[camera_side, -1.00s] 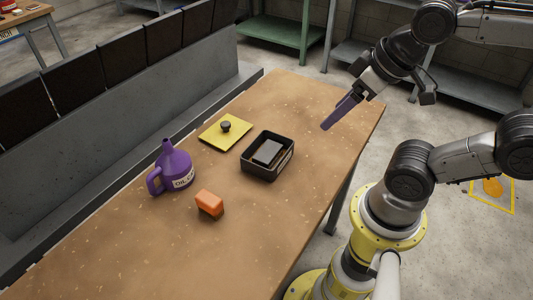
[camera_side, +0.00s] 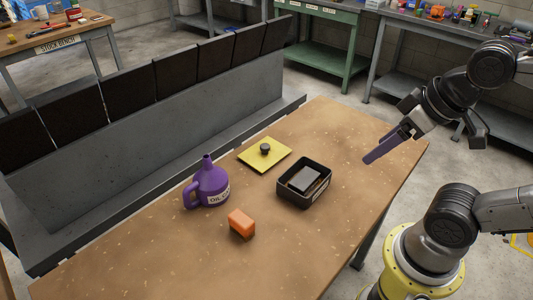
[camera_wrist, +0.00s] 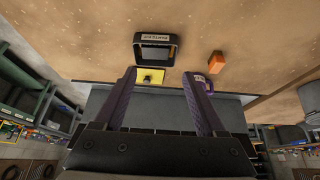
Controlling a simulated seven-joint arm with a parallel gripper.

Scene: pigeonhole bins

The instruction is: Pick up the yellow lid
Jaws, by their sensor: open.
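The yellow lid (camera_side: 255,157) lies flat on the table, a square plate with a dark round knob on top. It also shows between my fingers in the wrist view (camera_wrist: 143,80), partly cut off by the left finger. My gripper (camera_side: 366,161) is open and empty, with purple fingers, above the table's right side. It is well apart from the lid, to the right and beyond the black bin. Its two fingers (camera_wrist: 159,78) stand wide apart in the wrist view.
A black open bin (camera_side: 290,199) with a grey block inside stands between the lid and my gripper. A purple oil can (camera_side: 212,188) and an orange block (camera_side: 241,226) stand nearer. Dark pigeonhole bins (camera_side: 130,84) line the back. The table's (camera_side: 190,255) left front is clear.

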